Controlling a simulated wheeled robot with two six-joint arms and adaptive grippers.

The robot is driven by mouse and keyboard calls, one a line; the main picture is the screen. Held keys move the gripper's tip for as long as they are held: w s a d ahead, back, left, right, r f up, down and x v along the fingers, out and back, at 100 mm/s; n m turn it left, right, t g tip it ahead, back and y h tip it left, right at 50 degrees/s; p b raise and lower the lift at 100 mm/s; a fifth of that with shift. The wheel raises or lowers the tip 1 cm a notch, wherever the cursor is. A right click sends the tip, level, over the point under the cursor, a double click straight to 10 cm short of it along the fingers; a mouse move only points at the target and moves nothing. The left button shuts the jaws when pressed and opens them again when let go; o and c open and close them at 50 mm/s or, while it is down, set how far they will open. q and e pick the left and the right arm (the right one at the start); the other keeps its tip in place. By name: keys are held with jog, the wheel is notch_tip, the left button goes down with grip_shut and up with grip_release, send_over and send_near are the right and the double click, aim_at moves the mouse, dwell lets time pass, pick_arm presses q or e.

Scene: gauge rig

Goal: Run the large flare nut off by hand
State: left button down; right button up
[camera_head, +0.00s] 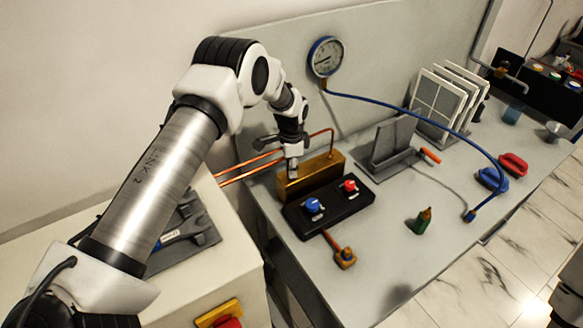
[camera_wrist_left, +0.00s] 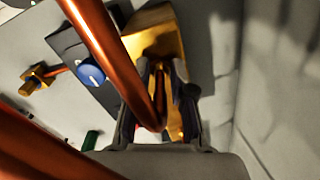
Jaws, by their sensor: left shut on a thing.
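My left gripper (camera_head: 291,172) reaches down to the left end of the brass block (camera_head: 322,172) in the head view. It is shut on a small part at the block, which I take for the large flare nut; the fingers mostly hide it. In the left wrist view, the gripper's fingers (camera_wrist_left: 160,108) close around that spot, with the brass block (camera_wrist_left: 150,40) beyond. A bent copper pipe (camera_wrist_left: 98,40) crosses in front and ends between the fingers. Copper pipes (camera_head: 250,165) run left from the block. My right gripper is in neither view.
A black base with a blue knob (camera_head: 313,205) and a red knob (camera_head: 350,186) fronts the block. A brass fitting on a copper stub (camera_head: 345,257) lies nearer.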

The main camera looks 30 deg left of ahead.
pick_arm(q)
jog(key=shift+s+f+n+b, duration=0.2)
jog(key=shift+f+n+b, duration=0.25)
jog(key=shift+n, duration=0.45)
jog(key=shift+d+n+b, duration=0.1)
jog(key=shift+n+b, duration=0.5)
jog(key=shift+n, duration=0.6)
jog(key=n+b, duration=0.1)
jog(key=n, duration=0.4)
jog(key=shift+s, duration=0.1)
jog(key=n, duration=0.6)
jog(key=shift+d+r+b, duration=0.1)
jog(key=shift+d+b, duration=0.05)
jog(key=shift+b, duration=0.25)
jog(key=n, duration=0.5)
jog(key=shift+n, duration=0.3)
jog(key=c, duration=1)
grip_release()
jog(key=shift+w+r, duration=0.1)
jog(key=shift+w, duration=0.15)
